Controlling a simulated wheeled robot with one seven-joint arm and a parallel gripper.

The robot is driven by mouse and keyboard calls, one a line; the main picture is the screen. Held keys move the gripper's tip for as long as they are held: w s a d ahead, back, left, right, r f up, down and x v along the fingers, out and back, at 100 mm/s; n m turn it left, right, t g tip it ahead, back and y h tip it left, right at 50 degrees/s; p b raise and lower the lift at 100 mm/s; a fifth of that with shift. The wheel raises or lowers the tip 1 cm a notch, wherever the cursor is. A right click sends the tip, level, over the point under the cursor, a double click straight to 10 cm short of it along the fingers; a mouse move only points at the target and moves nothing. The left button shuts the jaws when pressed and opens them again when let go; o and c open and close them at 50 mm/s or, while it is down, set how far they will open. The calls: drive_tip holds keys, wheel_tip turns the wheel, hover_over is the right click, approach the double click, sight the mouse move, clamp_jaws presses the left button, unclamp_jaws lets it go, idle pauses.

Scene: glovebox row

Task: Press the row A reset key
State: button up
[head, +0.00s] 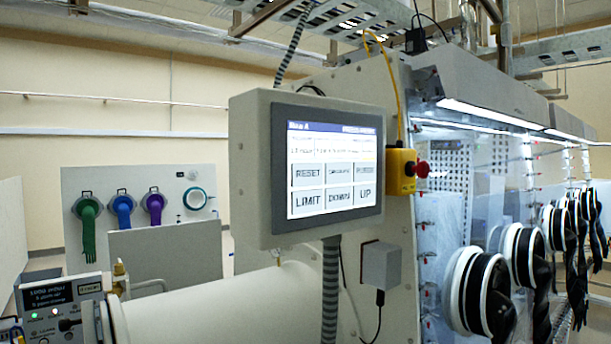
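The control panel (245,160) is a light grey box with a lit touch screen, mounted at the near end of the glovebox row. Its blue header seems to read "Row A". The RESET key (307,175) is the upper left of the grey keys on the screen. The LIMIT key (308,201) lies directly below it, and a key (340,175) with blurred lettering is to its right. Nothing covers the keys. My gripper is not in view.
A yellow box with a red stop button (422,169) sits right of the panel. A white cylinder (230,306) lies below it. Black gloves on round ports (483,290) stick out at the right. A board with coloured gloves (122,206) stands at the left.

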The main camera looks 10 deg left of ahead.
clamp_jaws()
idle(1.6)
